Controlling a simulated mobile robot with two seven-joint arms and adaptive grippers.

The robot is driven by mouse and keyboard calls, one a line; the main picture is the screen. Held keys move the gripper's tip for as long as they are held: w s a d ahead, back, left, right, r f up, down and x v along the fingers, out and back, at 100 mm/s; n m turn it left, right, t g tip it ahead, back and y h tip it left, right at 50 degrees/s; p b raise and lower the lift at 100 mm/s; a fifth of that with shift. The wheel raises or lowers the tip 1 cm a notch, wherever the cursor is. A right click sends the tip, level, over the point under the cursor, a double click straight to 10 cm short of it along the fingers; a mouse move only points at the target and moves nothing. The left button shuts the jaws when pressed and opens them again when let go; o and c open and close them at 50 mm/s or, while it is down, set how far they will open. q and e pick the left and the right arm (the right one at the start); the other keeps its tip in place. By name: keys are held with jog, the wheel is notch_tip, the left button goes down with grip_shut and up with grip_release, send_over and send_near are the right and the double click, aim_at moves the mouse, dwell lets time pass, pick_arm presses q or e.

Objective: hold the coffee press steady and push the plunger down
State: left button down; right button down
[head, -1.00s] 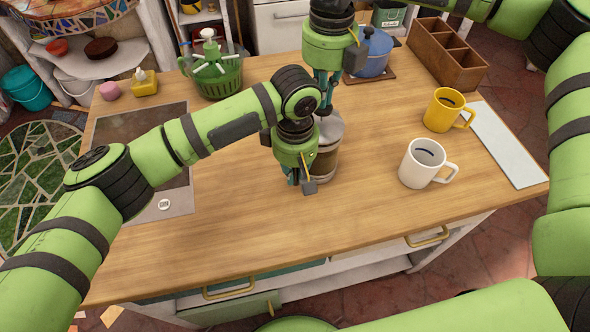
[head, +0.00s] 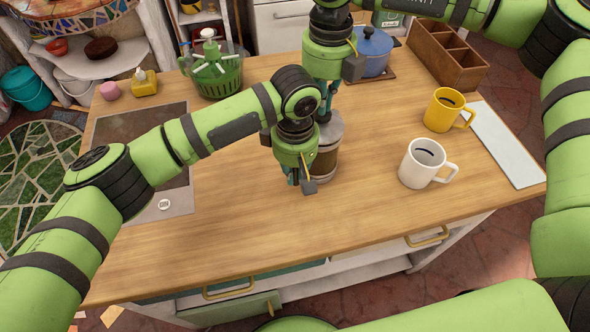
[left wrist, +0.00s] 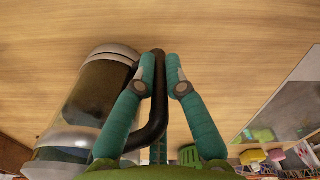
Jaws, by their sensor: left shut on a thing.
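The coffee press (head: 327,158) stands upright on the wooden counter, with dark brown contents behind its glass and a metal lid on top. In the left wrist view the press (left wrist: 88,100) is at the left and its black handle (left wrist: 157,100) runs between my fingers. My left gripper (head: 302,182) is shut on that handle, at the press's left side. My right gripper (head: 324,117) is above the press, its fingers drawn together and pointing down at the lid. The plunger knob is hidden by these fingers, so I cannot tell its height or any contact.
A white mug (head: 424,165) and a yellow mug (head: 445,110) stand to the right, beside a white board (head: 508,145). Behind are a blue pot (head: 373,52), a wooden organizer (head: 447,55) and a green dish rack (head: 217,75). The front of the counter is clear.

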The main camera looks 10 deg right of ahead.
jog(key=shift+r, duration=3)
pick_arm(q)
jog(key=c, duration=1.2)
grip_release()
jog(key=shift+r, duration=0.1)
notch_tip(320, 180, up, 12)
jog(key=shift+f, duration=0.1)
